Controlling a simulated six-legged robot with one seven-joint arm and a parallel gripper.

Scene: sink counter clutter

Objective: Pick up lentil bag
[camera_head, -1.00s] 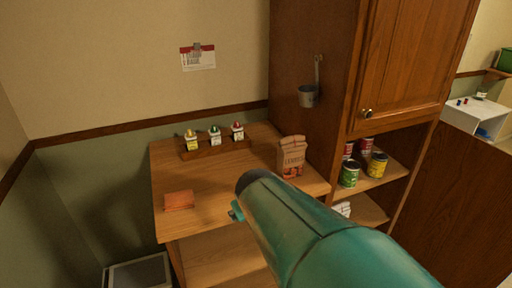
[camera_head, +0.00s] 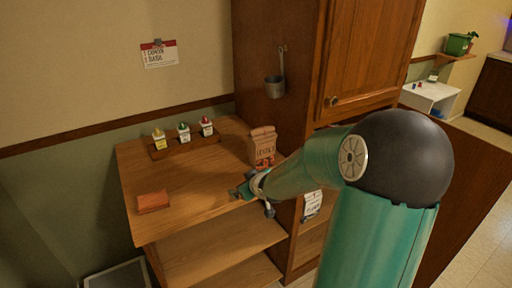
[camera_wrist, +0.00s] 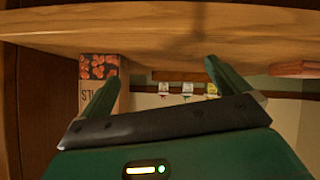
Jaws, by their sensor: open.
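The lentil bag (camera_head: 262,147) is a brown paper bag with a folded top and a red picture near its base. It stands upright at the right of the wooden table, beside the tall cabinet. My gripper (camera_head: 238,192) is open and empty near the table's front edge, in front of the bag and a little left of it. In the wrist view, which appears upside down, my gripper (camera_wrist: 161,70) has its fingers spread. The lentil bag (camera_wrist: 97,68) shows there beyond the left finger, which covers part of it, rather than centred between the fingers.
The wooden table (camera_head: 190,195) has clear room in its middle. A wooden rack (camera_head: 185,147) with several small labelled containers stands at the back. An orange-brown block (camera_head: 153,202) lies at the left. The tall cabinet (camera_head: 285,45), with a hanging metal ladle (camera_head: 275,86), stands close right of the bag.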

